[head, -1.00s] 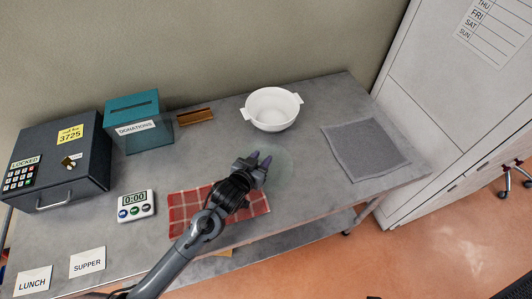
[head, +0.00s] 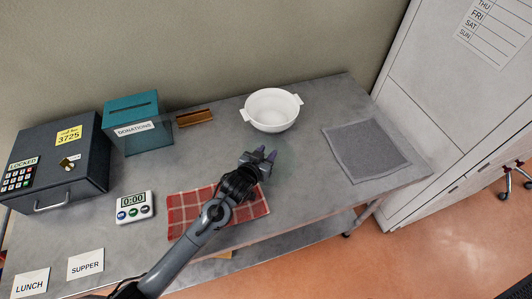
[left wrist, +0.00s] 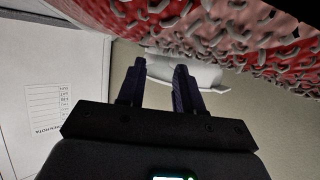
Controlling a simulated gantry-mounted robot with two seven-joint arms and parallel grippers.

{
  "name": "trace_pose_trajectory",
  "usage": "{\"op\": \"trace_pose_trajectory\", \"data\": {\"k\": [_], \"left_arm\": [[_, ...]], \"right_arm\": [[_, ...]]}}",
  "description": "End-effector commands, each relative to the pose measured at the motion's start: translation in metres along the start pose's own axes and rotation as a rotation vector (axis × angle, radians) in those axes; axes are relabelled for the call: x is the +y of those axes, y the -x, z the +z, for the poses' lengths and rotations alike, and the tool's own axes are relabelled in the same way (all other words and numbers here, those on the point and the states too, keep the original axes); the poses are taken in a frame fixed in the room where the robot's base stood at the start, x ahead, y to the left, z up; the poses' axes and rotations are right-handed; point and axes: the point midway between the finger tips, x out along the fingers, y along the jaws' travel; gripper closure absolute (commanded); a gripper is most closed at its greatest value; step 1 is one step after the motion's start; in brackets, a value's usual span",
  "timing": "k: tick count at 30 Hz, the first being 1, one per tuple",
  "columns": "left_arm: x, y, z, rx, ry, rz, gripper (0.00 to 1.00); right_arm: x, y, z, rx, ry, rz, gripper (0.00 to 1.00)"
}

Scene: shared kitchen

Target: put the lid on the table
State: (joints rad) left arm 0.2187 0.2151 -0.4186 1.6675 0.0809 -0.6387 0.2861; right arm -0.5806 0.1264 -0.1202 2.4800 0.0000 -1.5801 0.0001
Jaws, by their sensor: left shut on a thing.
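My left gripper (head: 265,154) is above the table (head: 305,165), in front of the white two-handled bowl (head: 273,108) and past the red checked cloth (head: 188,208). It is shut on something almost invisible. A faint, clear, rounded sheen just beyond the fingertips looks like a see-through lid (head: 281,150); its outline is hard to make out. In the left wrist view the fingers (left wrist: 162,72) stand a little apart, pointing toward the white bowl (left wrist: 205,76). A distorted red-and-white pattern fills the top there. The bowl stands open. My right gripper is not in view.
A grey mat (head: 365,150) lies at the table's right end. A teal donations box (head: 138,122), a dark safe (head: 55,160), a timer (head: 135,208) and a brown holder (head: 195,117) stand at left. Bare tabletop lies between bowl, mat and cloth.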

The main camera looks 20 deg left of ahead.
Motion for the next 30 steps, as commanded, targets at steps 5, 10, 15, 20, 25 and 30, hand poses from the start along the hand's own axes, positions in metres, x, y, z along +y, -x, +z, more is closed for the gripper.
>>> {"op": "trace_pose_trajectory", "data": {"k": [5, 10, 15, 20, 25, 30], "left_arm": [[0.0, -0.001, 0.008, -0.014, -0.001, -0.001, 0.43], [0.0, -0.001, 0.008, -0.013, -0.001, -0.001, 0.4], [0.0, -0.001, 0.007, -0.012, -0.002, 0.0, 0.4], [0.0, 0.007, 0.002, -0.012, -0.002, 0.0, 0.4], [0.0, 0.034, 0.0, -0.009, -0.001, 0.001, 0.4], [0.0, 0.067, -0.001, -0.008, 0.0, 0.001, 0.4]], "right_arm": [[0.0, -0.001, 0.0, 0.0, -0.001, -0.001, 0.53], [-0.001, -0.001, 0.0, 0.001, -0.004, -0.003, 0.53], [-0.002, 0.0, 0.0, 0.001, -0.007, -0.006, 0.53], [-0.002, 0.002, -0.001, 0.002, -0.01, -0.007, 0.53], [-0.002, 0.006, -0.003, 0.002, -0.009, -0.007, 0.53], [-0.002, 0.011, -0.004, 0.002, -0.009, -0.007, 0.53]]}}
